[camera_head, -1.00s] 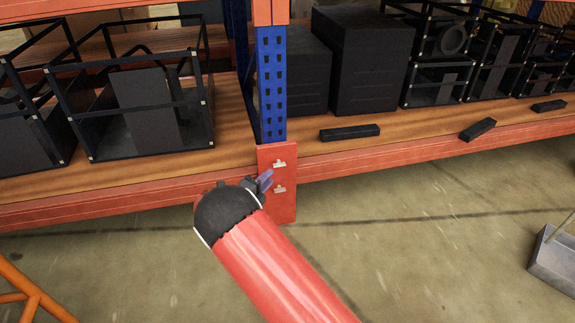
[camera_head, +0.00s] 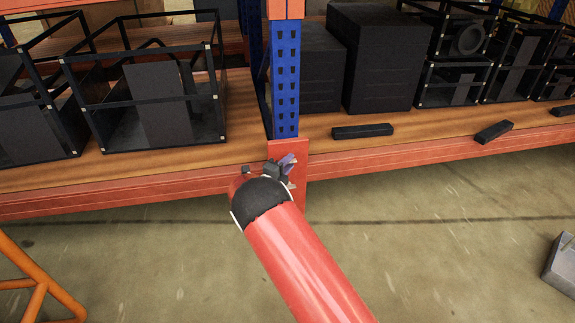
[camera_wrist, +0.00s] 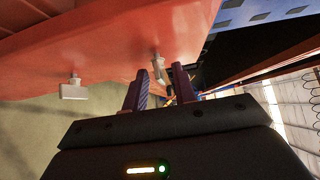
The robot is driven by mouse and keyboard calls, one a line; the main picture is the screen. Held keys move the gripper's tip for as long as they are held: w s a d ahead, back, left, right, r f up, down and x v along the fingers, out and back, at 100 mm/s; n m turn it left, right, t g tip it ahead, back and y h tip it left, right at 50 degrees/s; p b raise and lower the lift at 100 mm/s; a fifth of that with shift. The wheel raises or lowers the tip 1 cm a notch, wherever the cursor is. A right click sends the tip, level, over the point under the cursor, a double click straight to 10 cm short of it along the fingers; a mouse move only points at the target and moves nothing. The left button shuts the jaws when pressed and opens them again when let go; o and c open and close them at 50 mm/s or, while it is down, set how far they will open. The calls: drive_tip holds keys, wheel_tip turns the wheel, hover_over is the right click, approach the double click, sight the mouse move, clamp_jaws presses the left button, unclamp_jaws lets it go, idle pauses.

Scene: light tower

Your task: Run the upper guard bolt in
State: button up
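The red guard plate (camera_head: 299,149) is at the foot of the blue upright and fills much of the wrist view (camera_wrist: 110,45). The upper guard bolt (camera_wrist: 158,66), a pale bolt with a flat wing-like head, sticks out of the plate on the side toward the blue upright. The lower bolt (camera_wrist: 73,88) sticks out to the left in the wrist view. My gripper (camera_wrist: 160,86) is open, its two purple fingers apart, with the upper bolt's head showing between or just beyond the tips; contact cannot be told. In the head view my gripper (camera_head: 286,164) covers the upper bolt.
The blue upright (camera_head: 285,90) rises above the plate. An orange shelf beam (camera_head: 120,190) runs to both sides. Black-framed cages (camera_head: 150,100) and dark boxes (camera_head: 370,60) stand on the wooden shelf. The concrete floor (camera_head: 440,240) in front is mostly clear.

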clamp_jaws()
drive_tip(key=shift+r+p, duration=0.1)
drive_tip(key=shift+p, duration=0.2)
